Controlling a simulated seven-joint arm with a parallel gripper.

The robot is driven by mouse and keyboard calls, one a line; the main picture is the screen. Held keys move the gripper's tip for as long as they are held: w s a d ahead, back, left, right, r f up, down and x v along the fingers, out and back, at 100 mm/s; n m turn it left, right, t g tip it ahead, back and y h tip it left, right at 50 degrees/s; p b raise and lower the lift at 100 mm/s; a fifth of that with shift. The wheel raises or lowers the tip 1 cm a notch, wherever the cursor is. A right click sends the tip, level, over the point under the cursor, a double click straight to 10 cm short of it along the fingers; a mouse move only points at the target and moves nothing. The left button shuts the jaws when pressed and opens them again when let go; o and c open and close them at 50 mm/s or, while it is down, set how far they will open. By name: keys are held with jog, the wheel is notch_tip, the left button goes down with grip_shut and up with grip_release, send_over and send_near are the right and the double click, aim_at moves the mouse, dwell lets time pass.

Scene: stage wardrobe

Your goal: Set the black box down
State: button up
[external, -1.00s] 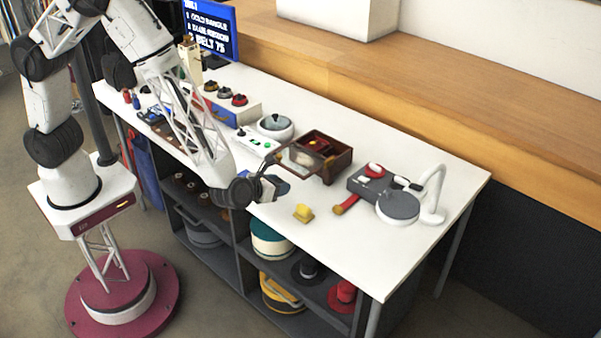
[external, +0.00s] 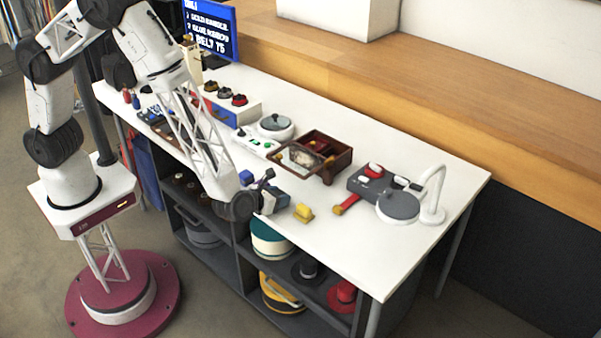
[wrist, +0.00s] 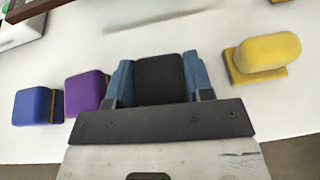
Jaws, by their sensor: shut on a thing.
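My gripper (wrist: 159,85) is shut on a black box (wrist: 160,78), with a blue finger on either side of it. In the wrist view the box sits low near the white table, and I cannot tell whether it touches the surface. A purple block (wrist: 86,90) is close to the left of the gripper, and a blue block (wrist: 35,107) is left of that. A yellow block (wrist: 262,58) lies to the right. In the external view my gripper (external: 273,197) is at the table's front edge and the black box is hard to make out.
A brown wooden box (external: 326,150) with a glass lid stands behind the gripper. A grey panel with a round disc (external: 398,205) and a white curved lamp (external: 435,195) are at the right. Bare table (external: 345,260) lies at the front right.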

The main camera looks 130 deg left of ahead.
jog(key=shift+f, duration=0.2)
jog(key=o, duration=0.9)
jog(key=shift+v, duration=3.95)
jog(key=shift+w, duration=0.1)
jog(key=shift+r, duration=0.1)
jog(key=s+d+r+n+g+h, duration=0.1)
jog(key=s+d+r+n+h, duration=0.1)
jog(key=s+d+r+n, duration=0.45)
jog(key=s+d+r+n+g+h, duration=0.15)
jog(key=d+r, duration=0.25)
jog(key=r, duration=0.5)
jog(key=s+d+r+n+h, duration=0.1)
jog(key=s+d+r+n, duration=0.2)
jog(key=s+d+r, duration=0.3)
jog(key=s+d+r+n+t+h, duration=0.1)
jog(key=s+d+r+n+h, duration=0.1)
jog(key=s+d, duration=0.4)
jog(key=s+d+r+n+t+h, duration=0.1)
jog(key=s+d+r+n+h, duration=0.2)
jog(key=s+d+r, duration=0.3)
jog(key=s+d+r+n+t+h, duration=0.2)
jog(key=s+d+r+h, duration=0.2)
jog(key=s+d, duration=0.3)
jog(key=shift+d+r+n, duration=0.1)
jog(key=shift+d+n, duration=0.2)
jog(key=shift+d, duration=0.5)
